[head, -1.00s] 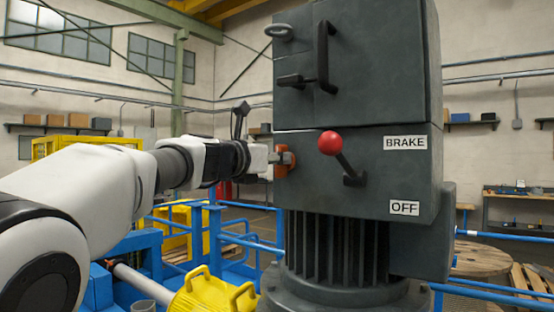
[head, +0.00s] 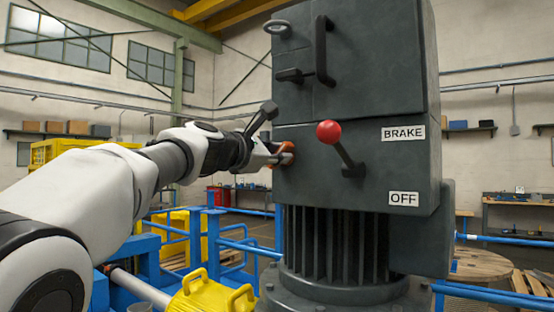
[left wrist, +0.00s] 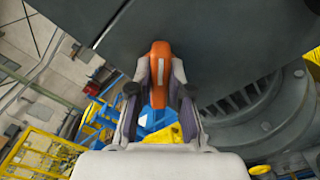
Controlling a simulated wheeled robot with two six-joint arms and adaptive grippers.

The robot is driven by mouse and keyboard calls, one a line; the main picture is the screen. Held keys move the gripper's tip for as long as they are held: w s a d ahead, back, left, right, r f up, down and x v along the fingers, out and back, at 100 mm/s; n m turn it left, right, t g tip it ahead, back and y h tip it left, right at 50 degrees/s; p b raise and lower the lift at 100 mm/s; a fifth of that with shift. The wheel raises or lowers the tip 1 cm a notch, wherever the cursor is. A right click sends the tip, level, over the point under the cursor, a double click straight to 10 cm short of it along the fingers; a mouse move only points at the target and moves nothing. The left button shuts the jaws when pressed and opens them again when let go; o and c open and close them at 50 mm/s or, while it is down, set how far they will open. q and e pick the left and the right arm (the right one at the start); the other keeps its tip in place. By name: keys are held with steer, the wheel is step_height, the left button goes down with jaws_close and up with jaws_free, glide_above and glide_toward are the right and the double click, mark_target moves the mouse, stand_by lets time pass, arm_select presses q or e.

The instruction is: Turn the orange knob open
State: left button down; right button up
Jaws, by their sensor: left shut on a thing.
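The orange knob (left wrist: 160,60) sits on the left side of the dark grey machine housing (head: 355,180). In the head view only a bit of the knob (head: 287,147) shows behind my fingers. My left gripper (head: 284,155) is at the knob, and in the left wrist view its two fingers (left wrist: 160,90) lie on either side of the knob and are shut on it. A pale mark runs along the knob's face in that view. My right gripper is in neither view.
A red-balled lever (head: 330,132) juts from the housing front beside the BRAKE and OFF labels. A black handle (head: 321,52) is above. Blue railings (head: 240,245) and a yellow part (head: 212,298) stand low on the left.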

arm_select(q)
steer(key=m+b, duration=0.1)
steer(key=m, duration=0.5)
steer(key=m+b, duration=0.1)
steer(key=m, duration=0.1)
steer(key=shift+f+m+b, duration=0.3)
steer(key=shift+m+b, duration=0.05)
steer(key=shift+m, duration=0.05)
steer(key=shift+d, duration=0.1)
steer(key=c, duration=1.1)
jaws_free()
steer(key=shift+s, duration=0.15)
steer(key=v, duration=1.1)
steer(key=shift+s+a, duration=0.25)
